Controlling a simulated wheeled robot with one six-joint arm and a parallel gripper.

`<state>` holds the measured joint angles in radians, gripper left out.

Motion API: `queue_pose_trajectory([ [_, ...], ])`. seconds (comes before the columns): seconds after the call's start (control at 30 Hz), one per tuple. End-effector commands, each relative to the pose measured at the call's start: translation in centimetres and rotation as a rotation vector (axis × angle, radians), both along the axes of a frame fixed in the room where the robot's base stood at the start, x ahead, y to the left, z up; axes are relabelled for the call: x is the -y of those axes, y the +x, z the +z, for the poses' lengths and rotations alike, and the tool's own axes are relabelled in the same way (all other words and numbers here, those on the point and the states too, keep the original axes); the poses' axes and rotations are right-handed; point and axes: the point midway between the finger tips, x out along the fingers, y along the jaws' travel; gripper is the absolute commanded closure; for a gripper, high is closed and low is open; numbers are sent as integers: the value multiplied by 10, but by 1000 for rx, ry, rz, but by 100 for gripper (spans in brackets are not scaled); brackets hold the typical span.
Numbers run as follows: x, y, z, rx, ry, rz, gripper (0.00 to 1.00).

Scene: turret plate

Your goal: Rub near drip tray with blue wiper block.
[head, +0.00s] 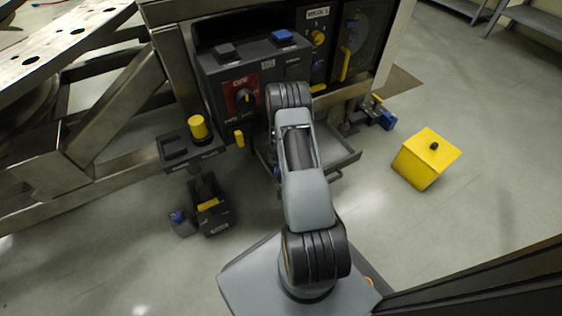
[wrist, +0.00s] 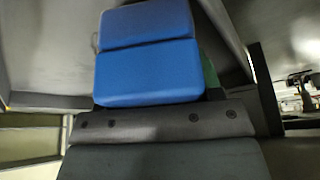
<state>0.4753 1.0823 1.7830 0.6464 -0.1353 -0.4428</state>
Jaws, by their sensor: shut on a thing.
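The blue wiper block (wrist: 150,72) fills the upper middle of the wrist view, close to the camera. My gripper (wrist: 150,110) is shut on it; its dark body with screws shows just below the block. In the head view my arm hides the gripper and most of the block. A grey, shallow drip tray (head: 343,163) sticks out low at the front of the machine, partly behind my arm. My gripper is over or at this tray. Grey walls stand around the block in the wrist view. I cannot tell whether the block touches the tray.
A control box (head: 215,75) with a red dial and blue button stands behind my arm. A yellow box (head: 427,160) sits on the floor at right. A dark stand (head: 190,148) with a yellow knob is at left. Open floor lies at the right and front.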

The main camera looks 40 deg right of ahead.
Motion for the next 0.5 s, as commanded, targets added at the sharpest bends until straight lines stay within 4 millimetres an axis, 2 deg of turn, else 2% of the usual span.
queue_pose_trajectory([
  [0.5,0,0,-11,0,0,0,70],
])
